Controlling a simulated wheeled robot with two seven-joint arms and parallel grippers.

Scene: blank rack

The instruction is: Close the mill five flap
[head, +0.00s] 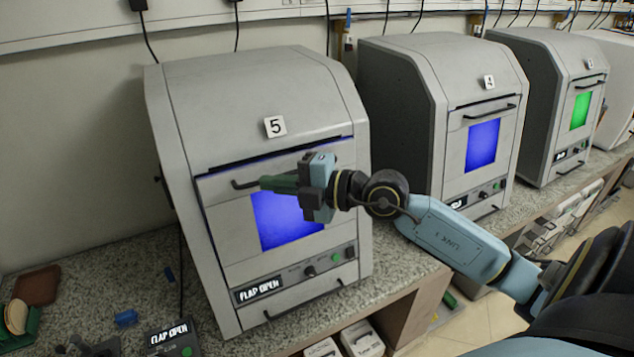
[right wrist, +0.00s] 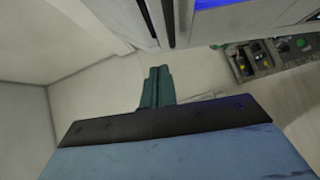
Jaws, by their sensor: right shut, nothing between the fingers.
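Mill five (head: 260,95) is the grey cabinet with the label 5, at the left of the head view. Its flap (head: 230,205) has a dark bar handle and a blue-lit window. A dark gap shows along the flap's top edge, and the mill's display (head: 259,289) reads FLAP OPEN. My right gripper (head: 268,183) is shut and empty, in front of the flap's upper part, its green fingers overlapping the handle in the picture. Whether they touch it I cannot tell. The shut fingers also show in the right wrist view (right wrist: 156,85). My left gripper is not recognisable.
Mill four (head: 430,75) and another mill (head: 545,80) with a green window stand to the right on the speckled bench (head: 135,262). A small FLAP OPEN box (head: 172,338), a blue piece (head: 126,318) and a brown pad (head: 37,285) lie at the left.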

